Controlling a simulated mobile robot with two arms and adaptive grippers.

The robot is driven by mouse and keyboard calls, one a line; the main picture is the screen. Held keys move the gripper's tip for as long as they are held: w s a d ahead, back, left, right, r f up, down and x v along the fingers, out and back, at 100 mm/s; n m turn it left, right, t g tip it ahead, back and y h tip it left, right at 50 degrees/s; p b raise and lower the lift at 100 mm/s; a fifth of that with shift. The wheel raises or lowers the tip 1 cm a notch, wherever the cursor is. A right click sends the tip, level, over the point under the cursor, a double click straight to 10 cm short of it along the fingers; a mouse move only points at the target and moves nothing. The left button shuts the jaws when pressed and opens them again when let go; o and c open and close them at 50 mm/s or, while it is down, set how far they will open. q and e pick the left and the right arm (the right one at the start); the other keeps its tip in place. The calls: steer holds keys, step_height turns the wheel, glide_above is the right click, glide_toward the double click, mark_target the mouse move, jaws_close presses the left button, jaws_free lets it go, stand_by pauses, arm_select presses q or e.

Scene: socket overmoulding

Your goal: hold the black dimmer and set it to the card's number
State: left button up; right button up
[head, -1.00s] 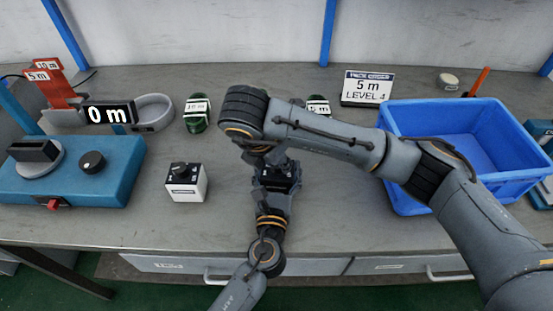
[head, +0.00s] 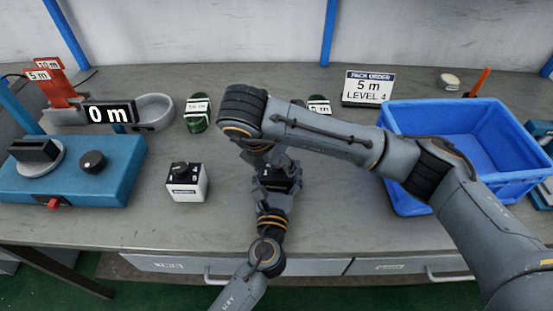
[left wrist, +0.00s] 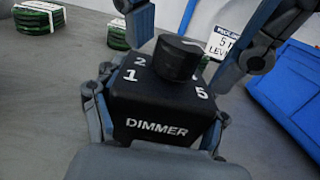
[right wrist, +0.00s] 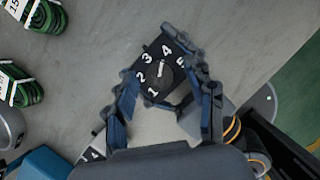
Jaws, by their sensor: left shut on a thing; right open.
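The black dimmer (left wrist: 160,118) is upright between the fingers of my left gripper (left wrist: 155,105), which is shut on its body. Its round black knob (left wrist: 177,60) is on top. In the right wrist view the knob's white mark (right wrist: 161,69) points towards the 4. My right gripper (right wrist: 164,88) is open, with its fingers apart on either side of the knob. In the head view the dimmer (head: 279,178) is mostly hidden by my arms. The card (head: 368,87) reads "5 m" and "LEVEL 4".
A white dimmer box (head: 187,184) with a black knob stands to the left. A blue machine (head: 75,180) with a "0 m" display (head: 108,114) is at far left. Green coils (head: 197,114) lie behind. A blue crate (head: 400,190) stands on the right.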

steer(key=shift+r, duration=0.1)
steer(key=v, duration=1.1)
steer(key=shift+r, duration=0.4)
steer(key=shift+s, duration=0.1)
arm_select(q)
steer(key=o, duration=1.2)
steer(key=shift+s, duration=0.1)
